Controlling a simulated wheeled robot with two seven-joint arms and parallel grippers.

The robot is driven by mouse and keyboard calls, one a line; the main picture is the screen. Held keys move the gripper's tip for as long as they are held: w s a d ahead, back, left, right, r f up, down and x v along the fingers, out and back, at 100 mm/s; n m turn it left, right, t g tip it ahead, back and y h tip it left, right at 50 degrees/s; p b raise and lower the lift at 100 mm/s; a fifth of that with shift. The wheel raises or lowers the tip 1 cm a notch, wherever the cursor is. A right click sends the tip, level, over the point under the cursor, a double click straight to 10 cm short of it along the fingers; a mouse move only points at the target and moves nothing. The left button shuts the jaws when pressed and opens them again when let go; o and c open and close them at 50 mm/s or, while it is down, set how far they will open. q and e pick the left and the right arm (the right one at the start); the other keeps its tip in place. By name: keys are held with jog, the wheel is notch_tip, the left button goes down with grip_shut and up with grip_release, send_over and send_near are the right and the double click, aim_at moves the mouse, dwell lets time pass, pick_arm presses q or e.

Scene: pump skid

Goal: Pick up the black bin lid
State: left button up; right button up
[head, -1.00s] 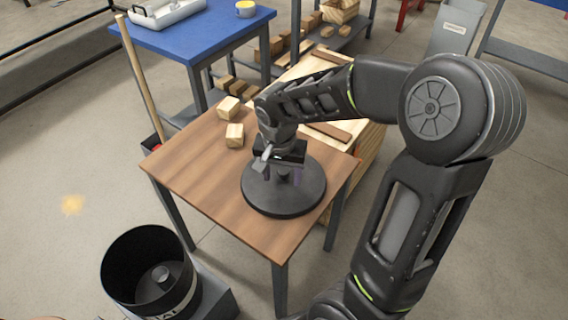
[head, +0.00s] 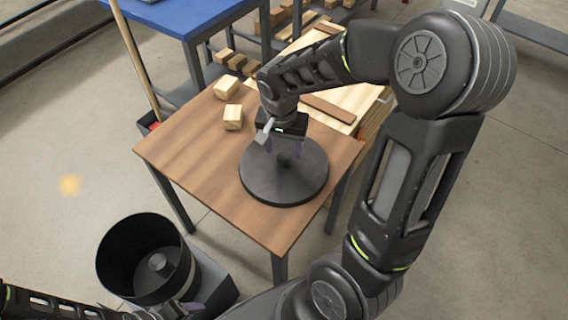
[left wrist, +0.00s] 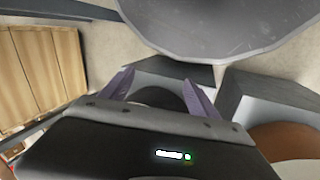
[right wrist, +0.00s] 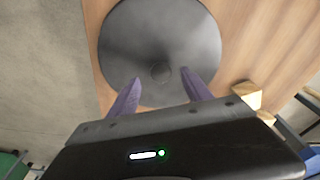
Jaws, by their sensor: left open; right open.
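The black bin lid (head: 284,183) is a round, flat disc with a small knob in its middle, lying on the brown wooden table. It fills the top of the right wrist view (right wrist: 150,30). My right gripper (head: 283,148) is open and empty above the lid. In the right wrist view its purple fingertips (right wrist: 160,80) show on either side of the knob (right wrist: 160,72), apart from it. The black bin (head: 122,228) stands open at the lower left, beside the table. My left gripper (head: 188,308) is open and low in front of the bin, partly cut off by the frame.
Two wooden blocks (head: 233,117) lie at the table's (head: 190,145) back left corner. Stacked boards (head: 335,108) stand behind it. A blue table (head: 190,15) and a broom handle (head: 130,50) are farther back. Bare floor lies left.

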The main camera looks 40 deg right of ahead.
aim_at(284, 155)
jog(key=f, duration=0.5)
jog(key=shift+w+d+b, duration=0.4)
jog(key=shift+c, duration=0.2)
grip_shut()
dwell(0.7)
